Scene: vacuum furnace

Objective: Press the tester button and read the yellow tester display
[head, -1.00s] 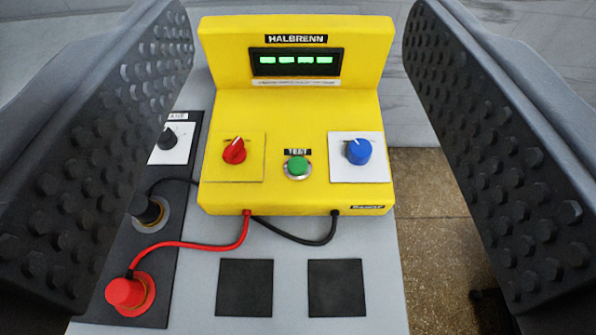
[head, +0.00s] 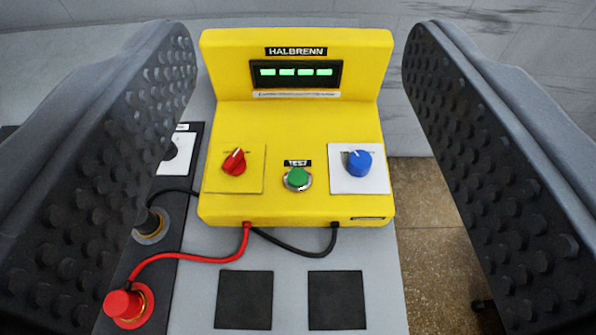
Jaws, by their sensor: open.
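The yellow tester (head: 225,115), marked HALBRENN, stands on a grey surface in the middle of the head view. Its display (head: 297,73) is lit with several green dash-like bars and no readable digits. The green test button (head: 298,177) sits low on the sloped front, between a red knob (head: 234,162) on the left and a blue knob (head: 358,163) on the right. My gripper (head: 298,110) is open and empty, its black studded jaws to either side of the tester. I see no contact with the button.
A red lead runs from the tester to a red plug (head: 124,304) on a dark panel at left; a black lead runs to a black terminal (head: 150,226). Two black square pads (head: 337,299) lie in front. A speckled brown floor (head: 430,255) shows at right.

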